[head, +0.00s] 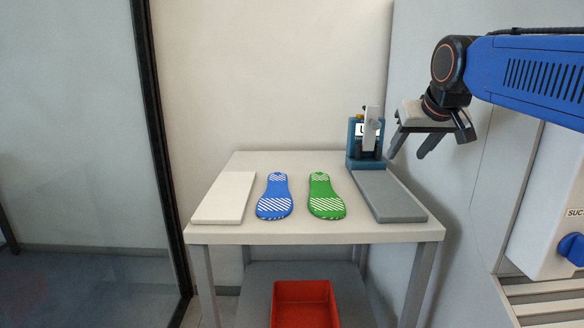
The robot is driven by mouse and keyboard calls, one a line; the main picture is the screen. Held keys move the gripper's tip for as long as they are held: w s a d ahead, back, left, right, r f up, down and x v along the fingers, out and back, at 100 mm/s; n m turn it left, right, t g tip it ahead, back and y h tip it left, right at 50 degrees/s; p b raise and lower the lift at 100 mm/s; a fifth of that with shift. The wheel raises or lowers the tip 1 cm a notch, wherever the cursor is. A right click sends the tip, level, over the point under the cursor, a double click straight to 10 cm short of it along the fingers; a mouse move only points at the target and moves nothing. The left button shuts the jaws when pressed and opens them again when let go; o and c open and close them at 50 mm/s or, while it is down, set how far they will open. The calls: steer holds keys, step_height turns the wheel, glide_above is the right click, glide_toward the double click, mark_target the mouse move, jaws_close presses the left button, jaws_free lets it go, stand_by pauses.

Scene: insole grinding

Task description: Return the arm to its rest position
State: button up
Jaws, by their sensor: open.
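My gripper (412,146) is at the right of the head view, at the end of my blue arm. Its two fingers point down and stand apart, with nothing between them. It is in the air at the right of the table, beside the small blue machine. A blue insole (274,196) and a green insole (325,195) lie side by side on the table (314,233), apart from my gripper.
A white pad (224,198) lies at the table's left and a grey pad (390,196) at its right. A blue machine (356,148) stands behind the grey pad. A red bin (303,303) sits on the lower shelf. A white cabinet with a blue knob (573,248) is at right.

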steer(key=s+d+f+g, duration=0.1)
steer(key=s+f+g, duration=0.2)
steer(key=s+f, duration=2.4)
step_height(320, 180, down, 2)
